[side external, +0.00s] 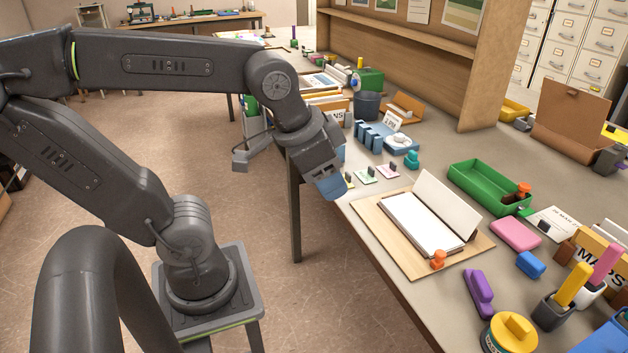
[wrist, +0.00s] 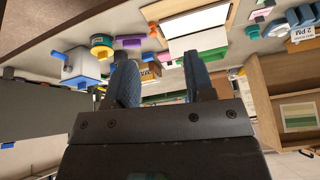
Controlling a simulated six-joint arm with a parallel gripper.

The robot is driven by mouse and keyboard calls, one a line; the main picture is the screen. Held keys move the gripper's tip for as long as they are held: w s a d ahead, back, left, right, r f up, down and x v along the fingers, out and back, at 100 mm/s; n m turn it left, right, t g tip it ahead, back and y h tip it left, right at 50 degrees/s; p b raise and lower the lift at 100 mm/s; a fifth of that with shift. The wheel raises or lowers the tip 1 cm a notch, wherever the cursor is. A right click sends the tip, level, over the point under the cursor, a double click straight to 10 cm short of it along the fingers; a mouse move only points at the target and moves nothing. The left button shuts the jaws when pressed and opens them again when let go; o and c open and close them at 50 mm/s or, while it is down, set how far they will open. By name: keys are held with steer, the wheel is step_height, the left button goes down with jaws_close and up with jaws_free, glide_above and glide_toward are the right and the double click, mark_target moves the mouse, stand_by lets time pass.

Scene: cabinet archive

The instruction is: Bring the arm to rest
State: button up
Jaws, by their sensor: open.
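My gripper (side external: 330,187) hangs at the end of my arm in the side external view, just off the table's front edge and left of the open white box on its tan board (side external: 381,262). Its blue fingers point down. In the wrist view my gripper (wrist: 163,80) shows two blue fingers apart with nothing between them. The fingers touch no object that I can see.
The table (side external: 372,307) carries small cards (side external: 367,176), a green tray (side external: 485,187), a pink block (side external: 515,233), a purple block (side external: 478,292) and a yellow-lidded tin (side external: 509,334). A wooden shelf (side external: 420,60) stands behind. Open floor lies left of the table.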

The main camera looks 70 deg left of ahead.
steer(key=shift+s+a+f+n, duration=0.15)
steer(key=shift+s+f+n, duration=0.15)
steer(key=shift+s+n, duration=0.15)
steer(key=shift+s+a+f+n, duration=0.15)
steer(key=shift+s+f+n, duration=0.2)
steer(key=shift+s, duration=0.2)
steer(key=shift+r, duration=0.1)
steer(key=shift+c, duration=0.5)
